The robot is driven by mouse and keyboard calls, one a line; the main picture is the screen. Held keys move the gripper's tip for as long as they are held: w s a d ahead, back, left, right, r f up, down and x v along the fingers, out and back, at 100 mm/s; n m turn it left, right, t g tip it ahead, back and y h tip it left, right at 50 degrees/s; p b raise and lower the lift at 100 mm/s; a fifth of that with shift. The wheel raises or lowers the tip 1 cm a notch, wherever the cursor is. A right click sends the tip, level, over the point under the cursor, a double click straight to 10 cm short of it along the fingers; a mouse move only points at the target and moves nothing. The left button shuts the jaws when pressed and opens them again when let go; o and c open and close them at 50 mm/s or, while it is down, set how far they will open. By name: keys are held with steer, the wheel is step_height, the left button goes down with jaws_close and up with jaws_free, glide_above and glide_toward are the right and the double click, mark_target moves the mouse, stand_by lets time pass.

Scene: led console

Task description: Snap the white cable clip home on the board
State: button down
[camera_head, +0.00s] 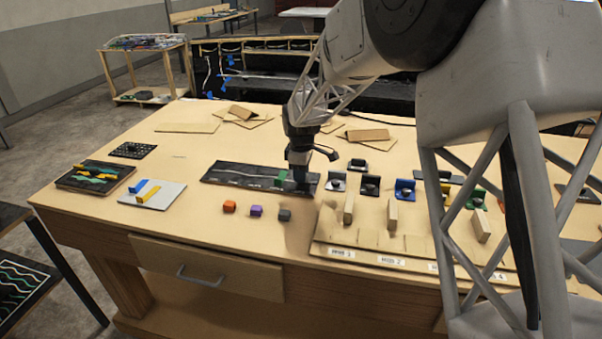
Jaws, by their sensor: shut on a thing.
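The board (225,178) is a long black strip lying flat on the wooden table. A pale cable (240,174) runs along it. A green block-like piece (281,181) sits toward its right end. My gripper (299,184) points down over the right end of the board, just right of the green piece. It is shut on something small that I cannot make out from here. I cannot pick out the white cable clip with certainty. Whether the held thing touches the board is hidden by the fingers.
Orange (229,207), purple (256,211) and dark grey (284,215) cubes lie in front of the board. A wooden rack (365,240) with labels and upright blocks stands to the right. My arm hides part of the right side.

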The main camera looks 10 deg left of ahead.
steer(key=shift+f, duration=0.3)
stand_by(0.7)
steer(key=c, duration=0.9)
jaws_free()
steer(key=shift+o, duration=0.2)
steer(key=shift+r, duration=3.95)
